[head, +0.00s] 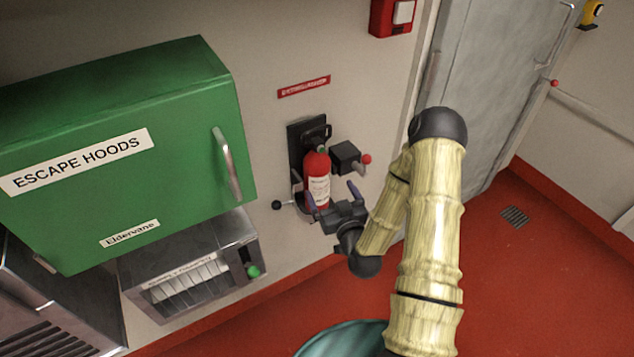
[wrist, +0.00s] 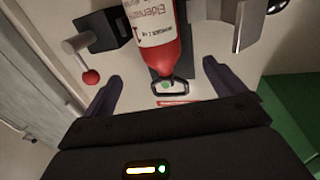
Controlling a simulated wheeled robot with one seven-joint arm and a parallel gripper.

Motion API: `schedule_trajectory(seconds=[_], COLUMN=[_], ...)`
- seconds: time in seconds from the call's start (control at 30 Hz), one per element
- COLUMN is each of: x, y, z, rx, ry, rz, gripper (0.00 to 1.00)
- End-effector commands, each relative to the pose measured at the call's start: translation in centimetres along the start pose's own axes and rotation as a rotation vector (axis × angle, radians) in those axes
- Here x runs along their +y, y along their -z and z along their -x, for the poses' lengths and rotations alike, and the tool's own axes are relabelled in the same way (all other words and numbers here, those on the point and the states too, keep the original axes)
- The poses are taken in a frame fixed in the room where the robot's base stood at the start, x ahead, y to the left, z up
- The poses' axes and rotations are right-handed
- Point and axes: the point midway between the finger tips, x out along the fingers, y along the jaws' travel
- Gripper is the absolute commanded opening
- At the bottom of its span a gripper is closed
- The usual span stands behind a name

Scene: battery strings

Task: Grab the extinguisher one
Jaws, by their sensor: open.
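A red fire extinguisher (head: 317,180) with a white label and a black top hangs upright on a black wall bracket (head: 296,133). A red label plate (head: 304,87) is on the wall above it. My gripper (head: 336,199) is open, in front of the extinguisher's lower part and slightly to its right in the head view. In the wrist view the extinguisher (wrist: 157,40) appears upside down, between and beyond the two open fingers of my gripper (wrist: 160,85). Nothing is between the fingertips that I can see touching them. The extinguisher's base is cut off in the wrist view.
A black block with a red-knobbed lever (head: 346,157) sits right of the extinguisher. A black knob (head: 277,205) is at its lower left. A green "ESCAPE HOODS" cabinet (head: 120,100) and a metal dispenser (head: 190,270) stand left. Red floor (head: 540,290) is clear at right.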

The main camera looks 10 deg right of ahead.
Motion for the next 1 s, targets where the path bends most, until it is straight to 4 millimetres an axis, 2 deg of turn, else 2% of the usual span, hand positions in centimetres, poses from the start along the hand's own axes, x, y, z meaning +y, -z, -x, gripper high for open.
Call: schedule_trajectory(seconds=[0.03,1.0], x=[0.1,0.1], y=[-0.6,-0.5], z=[-0.2,-2.0], rx=[0.003,0.004], ry=[0.000,0.001], rz=[0.001,0.002], gripper=[0.95,0.95])
